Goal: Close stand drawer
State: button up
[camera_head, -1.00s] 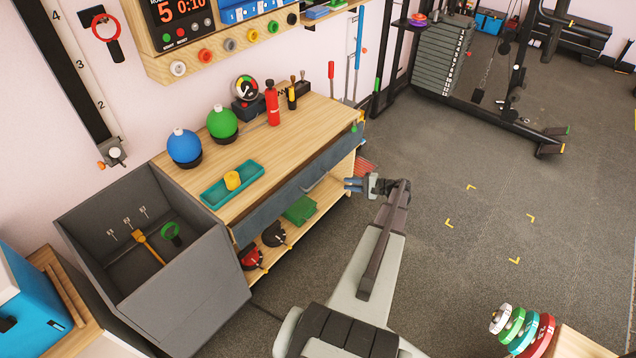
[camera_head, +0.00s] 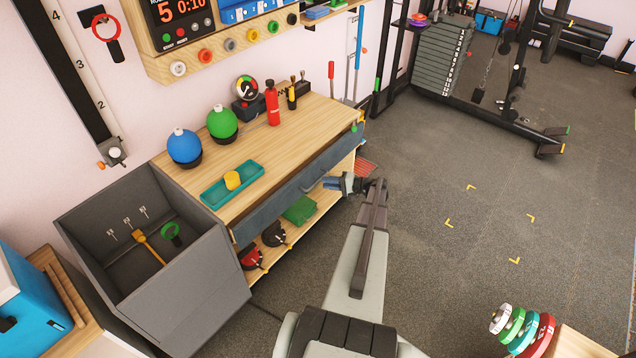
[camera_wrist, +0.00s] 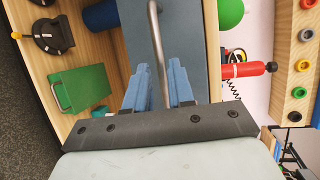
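The wooden stand (camera_head: 273,157) has a dark grey drawer front (camera_head: 290,182) under its top. How far the drawer stands out is hard to tell. Its metal handle bar (camera_head: 317,181) shows large in the wrist view (camera_wrist: 157,42), on the grey-blue drawer front (camera_wrist: 182,32). My gripper (camera_head: 332,184) is at the handle on the drawer's front side. In the wrist view my gripper's blue fingers (camera_wrist: 159,78) are apart, one on each side of the bar, with gaps visible. The fingers look open around the handle.
A teal tray (camera_head: 213,196) with a yellow object, blue and green balls and a red bottle (camera_head: 272,104) stand on top. Below the drawer, a lower shelf holds a green box (camera_head: 299,209). A grey bin (camera_head: 190,310) stands at left; open floor lies right.

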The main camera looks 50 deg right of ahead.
aim_at(318, 181)
jog(key=shift+x, duration=2.45)
grip_shut()
